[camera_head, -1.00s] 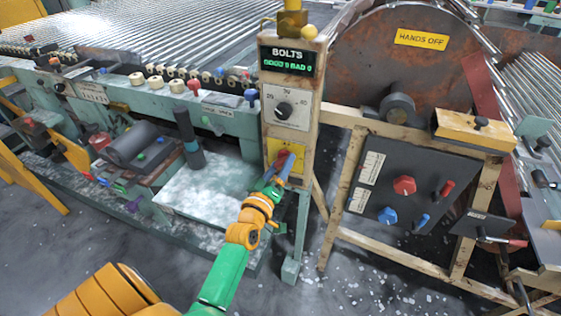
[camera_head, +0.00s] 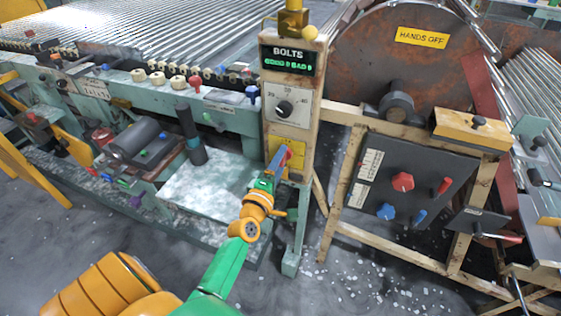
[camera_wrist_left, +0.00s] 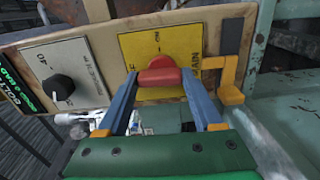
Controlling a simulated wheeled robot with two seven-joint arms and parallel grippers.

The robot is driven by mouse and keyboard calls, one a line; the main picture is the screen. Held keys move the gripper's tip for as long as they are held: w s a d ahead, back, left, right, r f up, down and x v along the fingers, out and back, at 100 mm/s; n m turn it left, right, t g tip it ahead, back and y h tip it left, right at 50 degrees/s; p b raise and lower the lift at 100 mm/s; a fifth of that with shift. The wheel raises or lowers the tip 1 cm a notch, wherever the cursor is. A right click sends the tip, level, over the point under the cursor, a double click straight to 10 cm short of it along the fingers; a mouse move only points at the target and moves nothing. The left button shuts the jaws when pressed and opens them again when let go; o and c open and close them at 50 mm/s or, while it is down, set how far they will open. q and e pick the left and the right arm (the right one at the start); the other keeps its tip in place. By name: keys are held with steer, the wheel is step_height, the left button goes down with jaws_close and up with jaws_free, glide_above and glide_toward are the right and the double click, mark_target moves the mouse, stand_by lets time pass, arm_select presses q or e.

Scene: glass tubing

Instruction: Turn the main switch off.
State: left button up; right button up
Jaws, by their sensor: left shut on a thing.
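The main switch is a red handle (camera_wrist_left: 158,76) on a yellow plate (camera_wrist_left: 150,45) lettered MAIN, low on the post panel. In the wrist view the handle lies across the picture, along the panel's length. My left gripper (camera_wrist_left: 160,82) has its blue fingers on either side of the handle and is shut on it. In the head view the left gripper (camera_head: 278,163) reaches the yellow plate (camera_head: 294,150) and hides most of the handle there. My right gripper is in neither view.
An orange bracket (camera_wrist_left: 230,85) stands close beside the switch. To the right is a dark panel (camera_head: 410,185) with red and blue knobs. A pale tray (camera_head: 210,190) lies to the left.

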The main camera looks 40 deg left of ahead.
arm_select(q)
steer(key=shift+n, duration=0.4)
steer(key=o, duration=1.4)
steer(key=shift+c, duration=0.2)
steer(key=v, duration=0.7)
